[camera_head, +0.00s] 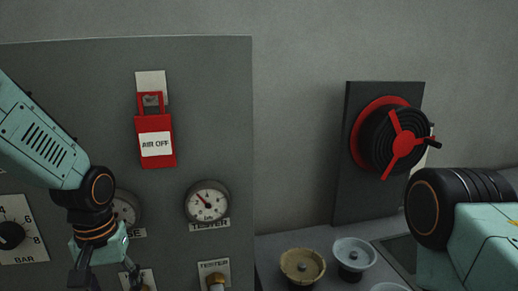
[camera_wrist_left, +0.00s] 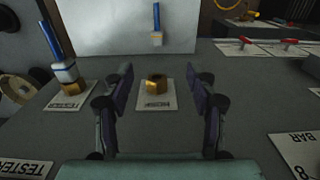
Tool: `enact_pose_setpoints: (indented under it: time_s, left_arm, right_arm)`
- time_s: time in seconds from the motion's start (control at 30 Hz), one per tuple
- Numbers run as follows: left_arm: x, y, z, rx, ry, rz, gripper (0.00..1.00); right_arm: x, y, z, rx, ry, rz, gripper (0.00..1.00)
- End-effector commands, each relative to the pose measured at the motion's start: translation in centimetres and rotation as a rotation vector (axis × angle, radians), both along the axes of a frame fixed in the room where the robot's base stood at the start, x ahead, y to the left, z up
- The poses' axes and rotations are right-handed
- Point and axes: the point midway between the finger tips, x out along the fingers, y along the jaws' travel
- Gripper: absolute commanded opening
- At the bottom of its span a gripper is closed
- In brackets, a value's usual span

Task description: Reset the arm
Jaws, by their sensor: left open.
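My left arm comes in from the left in the head view, in front of the grey panel (camera_head: 90,75). My left gripper (camera_head: 108,280) points down at the lower edge of that view, its fingers spread. In the left wrist view the left gripper (camera_wrist_left: 165,78) is open, with its two fingers apart and nothing held between them. A brass hex fitting (camera_wrist_left: 156,84) on a white label plate shows beyond and between the fingers; I cannot tell any contact. My right arm (camera_head: 470,235) shows at the lower right of the head view, but its gripper is out of frame.
The panel carries a red "AIR OFF" lockout tag (camera_head: 154,140), a tester gauge (camera_head: 207,201) and a BAR dial (camera_head: 12,236). A red-handled black wheel (camera_head: 398,142) is on a dark board at right. Two bowl-like parts, tan (camera_head: 302,266) and pale (camera_head: 354,256), stand below it.

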Motion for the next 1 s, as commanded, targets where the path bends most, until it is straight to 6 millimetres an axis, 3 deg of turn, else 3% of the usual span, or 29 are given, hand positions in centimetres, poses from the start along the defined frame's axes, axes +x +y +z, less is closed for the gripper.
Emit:
enact_pose_setpoints:
  time_s: [0.3,0.47,0.67,0.87,1.0]
  left_arm:
    - [-0.6,-0.5,-1.8,-0.010,0.005,-0.014,0.58]
    - [-1.2,-1.0,-3.9,-0.021,0.006,-0.025,0.58]
    - [-3.5,-2.1,-8.4,-0.043,0.012,-0.051,0.58]
    - [-8.3,-3.5,-14.6,-0.066,0.016,-0.083,0.58]
    - [-13.7,-4.3,-19.3,-0.070,0.017,-0.112,0.58]
  right_arm:
    - [0.0,0.0,0.0,0.000,0.000,0.000,0.40]
    - [-0.1,0.0,0.0,0.000,0.001,0.000,0.40]
    - [0.0,0.0,0.0,0.000,-0.001,0.000,0.40]
    - [0.0,0.0,0.0,0.000,-0.001,0.000,0.40]
    - [0.0,0.0,0.0,0.000,0.001,0.000,0.40]
